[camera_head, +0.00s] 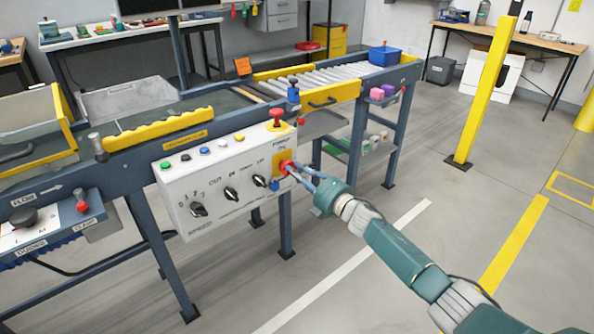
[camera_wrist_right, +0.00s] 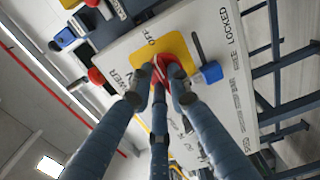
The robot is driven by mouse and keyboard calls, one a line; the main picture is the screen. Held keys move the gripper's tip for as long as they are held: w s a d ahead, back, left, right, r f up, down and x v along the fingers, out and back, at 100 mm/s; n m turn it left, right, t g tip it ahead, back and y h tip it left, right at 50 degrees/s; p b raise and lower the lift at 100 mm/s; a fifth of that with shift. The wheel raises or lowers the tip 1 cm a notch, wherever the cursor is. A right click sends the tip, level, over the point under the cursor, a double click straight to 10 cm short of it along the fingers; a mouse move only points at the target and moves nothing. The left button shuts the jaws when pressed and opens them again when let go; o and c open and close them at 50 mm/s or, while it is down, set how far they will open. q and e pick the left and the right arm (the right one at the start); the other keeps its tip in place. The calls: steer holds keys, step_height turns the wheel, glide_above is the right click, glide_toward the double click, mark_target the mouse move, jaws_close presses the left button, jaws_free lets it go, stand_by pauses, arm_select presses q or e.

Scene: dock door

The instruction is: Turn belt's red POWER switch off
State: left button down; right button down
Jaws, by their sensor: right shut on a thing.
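The red POWER switch (camera_head: 285,167) sits on a yellow plate at the right end of the white control box (camera_head: 228,187) on the conveyor's side. My right gripper (camera_head: 293,170) reaches it from the lower right, its fingers closed around the knob. In the right wrist view the red switch (camera_wrist_right: 167,68) lies between the fingertips of my right gripper (camera_wrist_right: 162,92), on the yellow plate (camera_wrist_right: 178,45). The words OFF, POWER and LOCKED show around it. The fingers partly cover the knob, so I cannot tell its exact angle. My left gripper is not in view.
A blue padlock-like piece (camera_wrist_right: 210,72) sits close beside the switch. A red mushroom button (camera_head: 277,116) stands above the box. A yellow post (camera_head: 486,90) stands right; nearby floor is clear.

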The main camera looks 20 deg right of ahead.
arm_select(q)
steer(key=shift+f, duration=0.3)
arm_select(e)
steer(key=shift+f, duration=0.1)
steer(key=c, duration=1.6)
jaws_free()
steer(key=shift+d, duration=0.1)
steer(key=shift+c, duration=0.2)
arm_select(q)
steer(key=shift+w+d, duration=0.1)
arm_select(e)
steer(key=shift+s, duration=0.1)
steer(key=v, duration=1.2)
